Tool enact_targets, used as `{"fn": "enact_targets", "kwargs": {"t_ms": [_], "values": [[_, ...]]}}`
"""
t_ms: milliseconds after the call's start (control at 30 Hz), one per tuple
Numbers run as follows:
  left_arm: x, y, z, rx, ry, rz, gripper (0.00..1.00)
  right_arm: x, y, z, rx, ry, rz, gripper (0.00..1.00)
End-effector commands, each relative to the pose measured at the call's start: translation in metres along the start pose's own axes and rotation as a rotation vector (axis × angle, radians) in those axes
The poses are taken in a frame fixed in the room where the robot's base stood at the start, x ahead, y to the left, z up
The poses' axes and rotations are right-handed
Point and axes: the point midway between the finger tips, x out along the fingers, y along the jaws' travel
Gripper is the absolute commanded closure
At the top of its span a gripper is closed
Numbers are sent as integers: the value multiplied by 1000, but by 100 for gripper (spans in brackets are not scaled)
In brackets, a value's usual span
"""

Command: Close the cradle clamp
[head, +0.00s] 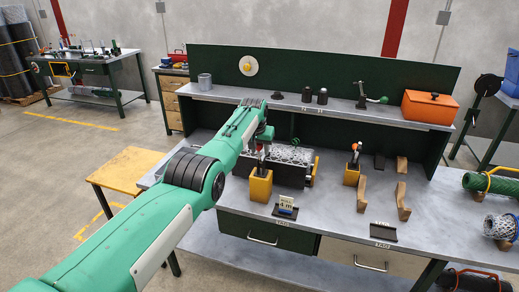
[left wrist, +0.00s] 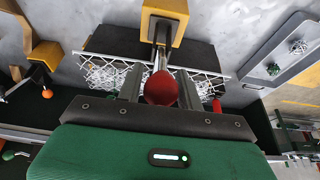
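The cradle (head: 281,170) is a dark block on the bench holding a pale wire mesh (head: 290,153). In the left wrist view the mesh (left wrist: 105,74) spreads to both sides of my fingers. A round dark red knob (left wrist: 162,89), apparently the clamp's handle end, sits between the two fingers of my left gripper (left wrist: 161,85). In the head view the left gripper (head: 262,138) points down over the cradle's left part. The fingers flank the knob closely; whether they press on it is unclear. The clamp's jaw is hidden. My right gripper is out of view.
An orange box (head: 429,107) is on the shelf.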

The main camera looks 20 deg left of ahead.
Motion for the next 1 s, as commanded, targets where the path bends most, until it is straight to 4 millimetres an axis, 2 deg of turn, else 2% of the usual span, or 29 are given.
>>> {"fn": "enact_targets", "kwargs": {"t_ms": [67, 533, 800, 1000], "values": [[0, 0, 0, 0, 0, 0, 50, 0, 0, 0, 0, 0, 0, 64], [-6, 0, -1, 0, 0, 0, 50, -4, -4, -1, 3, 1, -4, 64], [-28, 0, 0, 0, 0, 0, 50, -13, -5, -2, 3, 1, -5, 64], [-52, 0, 0, 0, 2, 0, 50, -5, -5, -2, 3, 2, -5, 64]]}}
